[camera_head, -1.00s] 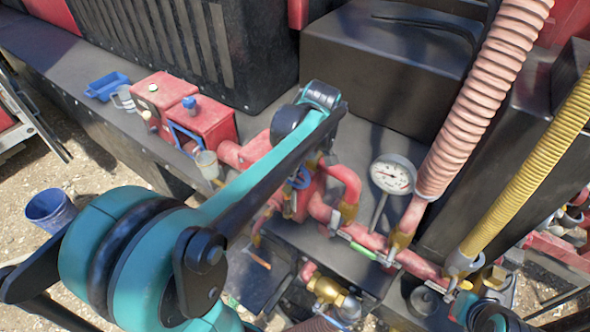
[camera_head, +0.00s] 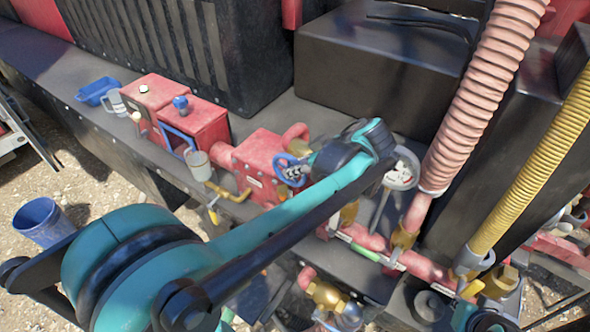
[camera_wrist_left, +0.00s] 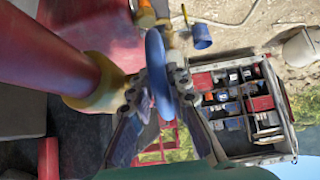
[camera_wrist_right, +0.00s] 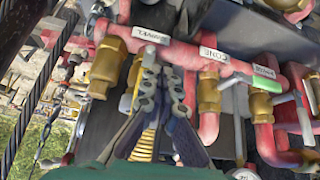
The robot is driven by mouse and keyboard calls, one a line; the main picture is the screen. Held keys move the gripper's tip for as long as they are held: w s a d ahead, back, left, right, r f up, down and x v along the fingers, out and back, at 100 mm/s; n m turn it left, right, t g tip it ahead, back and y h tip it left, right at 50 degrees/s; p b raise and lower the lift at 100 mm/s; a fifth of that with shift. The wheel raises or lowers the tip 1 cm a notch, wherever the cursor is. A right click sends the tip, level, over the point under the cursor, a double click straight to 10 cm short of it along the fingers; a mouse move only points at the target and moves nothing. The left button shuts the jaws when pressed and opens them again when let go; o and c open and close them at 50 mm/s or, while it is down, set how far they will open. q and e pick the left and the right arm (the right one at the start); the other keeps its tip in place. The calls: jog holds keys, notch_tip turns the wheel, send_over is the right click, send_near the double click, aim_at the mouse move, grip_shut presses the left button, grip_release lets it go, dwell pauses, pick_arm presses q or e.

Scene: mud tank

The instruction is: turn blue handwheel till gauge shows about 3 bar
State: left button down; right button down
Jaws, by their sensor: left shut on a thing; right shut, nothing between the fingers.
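The blue handwheel (camera_head: 287,172) is on the side of the red pump block (camera_head: 258,160) in the head view. My left gripper (camera_head: 296,172) is shut on its rim. In the left wrist view the handwheel (camera_wrist_left: 158,70) shows edge-on between the fingers (camera_wrist_left: 160,92). The round white gauge (camera_head: 404,172) stands on a stem to the right. My left arm hides part of its face, and I cannot read the needle. My right gripper (camera_wrist_right: 163,82) is shut and empty, in front of a red pipe (camera_wrist_right: 180,50) with brass fittings.
A ribbed pink hose (camera_head: 480,100) and a yellow hose (camera_head: 530,165) rise at the right. Red boxes (camera_head: 190,122), a cup (camera_head: 197,164) and a blue tray (camera_head: 97,90) stand on the left ledge. Below the gauge are brass valves (camera_head: 325,295).

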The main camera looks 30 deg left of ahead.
dwell(0.3)
pick_arm(q)
jog(key=c, duration=1.4)
grip_release()
jog(key=shift+a, duration=0.1)
jog(key=shift+c, duration=0.2)
jog(key=v, duration=1.2)
